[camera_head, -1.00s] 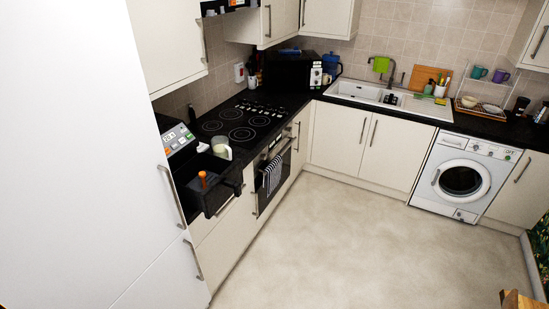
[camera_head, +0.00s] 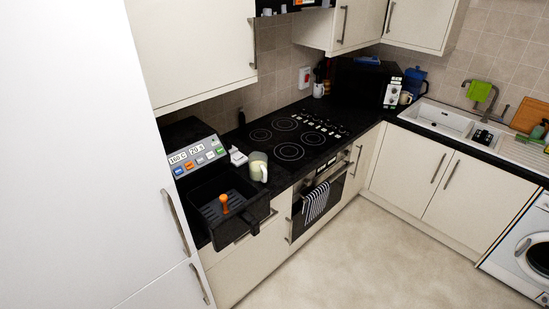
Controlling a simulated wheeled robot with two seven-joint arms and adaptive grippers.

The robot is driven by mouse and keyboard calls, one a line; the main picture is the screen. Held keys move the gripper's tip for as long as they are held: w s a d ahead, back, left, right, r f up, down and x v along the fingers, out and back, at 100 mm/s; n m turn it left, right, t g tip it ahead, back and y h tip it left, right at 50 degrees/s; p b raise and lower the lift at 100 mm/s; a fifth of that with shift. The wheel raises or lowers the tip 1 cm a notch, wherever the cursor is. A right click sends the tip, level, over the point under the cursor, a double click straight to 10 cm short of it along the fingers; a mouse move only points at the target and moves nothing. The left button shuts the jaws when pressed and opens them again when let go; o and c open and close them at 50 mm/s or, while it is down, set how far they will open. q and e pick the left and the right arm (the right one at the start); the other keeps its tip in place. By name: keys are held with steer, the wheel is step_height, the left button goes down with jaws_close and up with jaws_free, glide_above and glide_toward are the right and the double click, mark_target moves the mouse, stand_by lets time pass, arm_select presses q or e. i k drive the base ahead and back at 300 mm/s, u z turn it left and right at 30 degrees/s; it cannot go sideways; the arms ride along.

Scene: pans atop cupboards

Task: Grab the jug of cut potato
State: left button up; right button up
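Neither of my grippers shows in the head view.
The fryer (camera_head: 195,158) has its black basket (camera_head: 228,198) pulled out, with an orange-handled tool (camera_head: 224,204) in it. The basket juts over the worktop edge. The hob (camera_head: 290,135) lies behind the jug. A tall white fridge or cupboard (camera_head: 90,170) blocks the left. The floor (camera_head: 350,255) is clear.

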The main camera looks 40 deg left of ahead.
mark_target(257, 160)
steer(key=u, duration=0.3)
steer(key=i, duration=1.4)
steer(key=u, duration=1.6)
steer(key=i, duration=0.95)
steer(key=u, duration=0.9)
